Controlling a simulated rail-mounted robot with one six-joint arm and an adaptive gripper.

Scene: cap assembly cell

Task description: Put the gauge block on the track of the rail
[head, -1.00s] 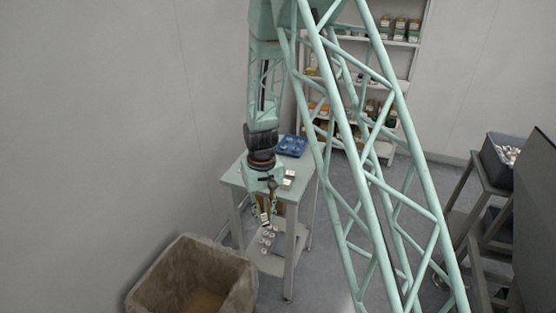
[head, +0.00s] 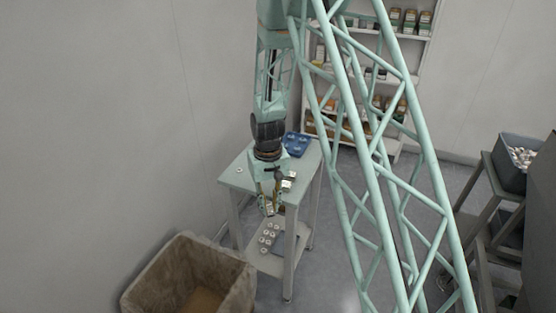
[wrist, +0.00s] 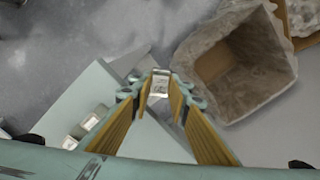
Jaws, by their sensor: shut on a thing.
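My gripper (head: 270,208) hangs at the front edge of the small table. In the wrist view its two yellow-faced fingers (wrist: 162,90) close on a small pale metal block with dark markings, which looks like the gauge block (wrist: 160,83). The block sits at the fingertips. In the head view it is a small light patch (head: 268,210) between the fingers. The rail cannot be made out for certain. Small pale blocky pieces (head: 289,180) lie on the tabletop beside the gripper, and they also show at left in the wrist view (wrist: 92,117).
The table (head: 232,182) also holds a blue tray (head: 297,143) and a small white ring (head: 240,169). Several white rings (head: 270,234) lie on its lower shelf. A lined bin (head: 185,275) stands at the front left. Shelves stand behind.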

